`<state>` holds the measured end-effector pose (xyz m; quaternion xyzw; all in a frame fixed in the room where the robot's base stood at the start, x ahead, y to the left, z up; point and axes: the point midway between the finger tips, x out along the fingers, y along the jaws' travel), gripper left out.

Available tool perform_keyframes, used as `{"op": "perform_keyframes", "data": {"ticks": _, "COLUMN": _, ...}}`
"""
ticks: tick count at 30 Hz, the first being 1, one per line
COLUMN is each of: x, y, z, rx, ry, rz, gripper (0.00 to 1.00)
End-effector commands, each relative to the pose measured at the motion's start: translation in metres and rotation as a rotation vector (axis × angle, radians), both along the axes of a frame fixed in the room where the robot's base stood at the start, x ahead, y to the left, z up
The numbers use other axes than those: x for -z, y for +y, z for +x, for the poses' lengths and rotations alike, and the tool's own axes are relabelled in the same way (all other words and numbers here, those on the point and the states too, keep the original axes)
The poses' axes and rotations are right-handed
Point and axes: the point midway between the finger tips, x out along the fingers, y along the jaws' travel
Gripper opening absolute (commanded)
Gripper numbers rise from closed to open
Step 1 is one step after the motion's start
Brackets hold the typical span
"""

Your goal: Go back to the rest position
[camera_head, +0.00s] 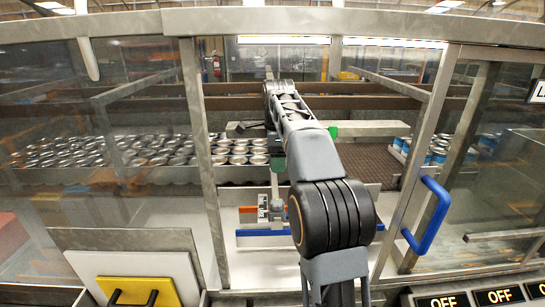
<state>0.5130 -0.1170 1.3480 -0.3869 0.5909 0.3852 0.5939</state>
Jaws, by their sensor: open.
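My arm reaches away from me through the framed opening, over the roller line. My gripper (305,147) is mostly hidden behind my own forearm. Green parts that look like its fingertips show on either side of the arm, set apart, with nothing visible between them. It appears to be above the near edge of the conveyor area. What lies directly under it is hidden by the arm.
Many cans (160,150) stand on the left conveyor; several blue cans (438,150) stand at right. Metal door frames with a blue handle (428,214) flank my arm. A blue bar (262,232) lies below it. A yellow panel (138,290) is at lower left.

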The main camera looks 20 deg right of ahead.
Motion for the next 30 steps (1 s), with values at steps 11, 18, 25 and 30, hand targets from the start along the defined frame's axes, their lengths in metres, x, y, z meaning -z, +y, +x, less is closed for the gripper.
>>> {"op": "perform_keyframes", "data": {"ticks": 11, "x": 0.000, "y": -0.002, "z": 0.006, "rx": -0.159, "ry": -0.035, "rz": -0.013, "gripper": 0.71}}
{"op": "perform_keyframes", "data": {"ticks": 18, "x": 0.066, "y": 0.008, "z": -0.003, "rx": -0.831, "ry": -0.076, "rz": -0.062, "gripper": 0.71}}
{"op": "perform_keyframes", "data": {"ticks": 25, "x": 0.118, "y": 0.055, "z": -0.079, "rx": -1.496, "ry": -0.141, "rz": -0.189, "gripper": 0.71}}
{"op": "perform_keyframes", "data": {"ticks": 30, "x": 0.156, "y": 0.086, "z": -0.146, "rx": -1.813, "ry": -0.178, "rz": -0.291, "gripper": 0.71}}
